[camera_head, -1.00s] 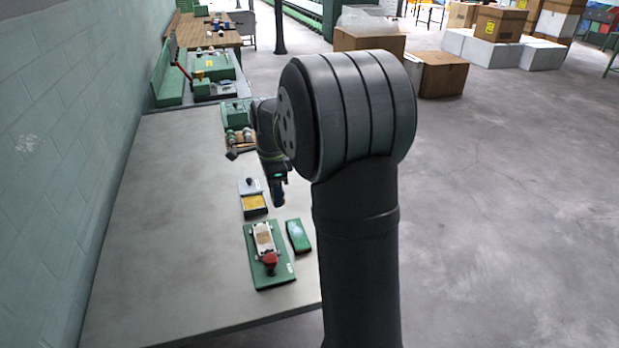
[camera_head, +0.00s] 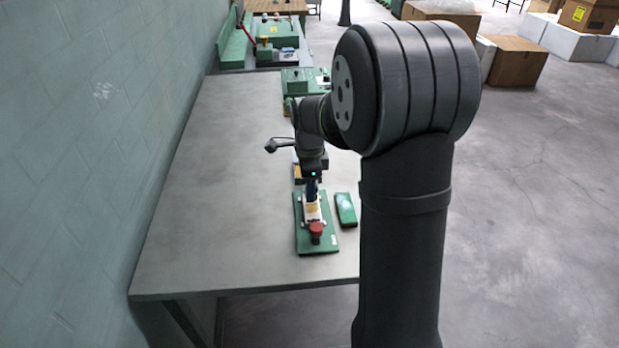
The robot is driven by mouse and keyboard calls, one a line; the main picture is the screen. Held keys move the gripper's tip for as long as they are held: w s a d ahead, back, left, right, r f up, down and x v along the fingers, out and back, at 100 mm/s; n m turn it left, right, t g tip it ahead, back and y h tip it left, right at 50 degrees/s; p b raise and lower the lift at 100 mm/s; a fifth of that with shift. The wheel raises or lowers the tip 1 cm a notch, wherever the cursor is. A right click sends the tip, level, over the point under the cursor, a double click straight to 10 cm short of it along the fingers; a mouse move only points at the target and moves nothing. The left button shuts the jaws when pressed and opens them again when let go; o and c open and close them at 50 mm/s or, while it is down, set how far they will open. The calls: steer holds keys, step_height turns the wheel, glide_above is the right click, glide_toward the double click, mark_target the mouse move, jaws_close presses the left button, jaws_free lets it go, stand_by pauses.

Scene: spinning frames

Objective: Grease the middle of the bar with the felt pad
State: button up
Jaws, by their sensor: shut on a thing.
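A green base plate (camera_head: 304,240) lies near the front of the table, with a pale bar (camera_head: 313,212) mounted along it. The bar has a tan middle section and a red knob (camera_head: 316,229) at its near end. My gripper (camera_head: 312,190) points down over the far end of the bar. It is shut on a small dark blue thing, apparently the felt pad; its lower end is hard to make out. I cannot tell whether it touches the bar. A small tray with a yellow surface (camera_head: 297,172) stands just behind, mostly hidden by my gripper.
A narrow green block (camera_head: 346,209) lies right of the plate. A green machine (camera_head: 300,80) stands at the far end of the grey table (camera_head: 225,190). The table's left side is clear, with a wall (camera_head: 100,150) beyond it. My arm hides part of the right side.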

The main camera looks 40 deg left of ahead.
steer(key=shift+f, duration=0.85)
steer(key=shift+w+a+f, duration=0.35)
steer(key=shift+f, duration=0.2)
steer(key=shift+w+a+f, duration=0.1)
steer(key=shift+w+a, duration=0.95)
steer(key=shift+s+d, duration=1.3)
steer(key=shift+s+d+r, duration=0.1)
steer(key=shift+d+r, duration=0.05)
steer(key=shift+r, duration=3.95)
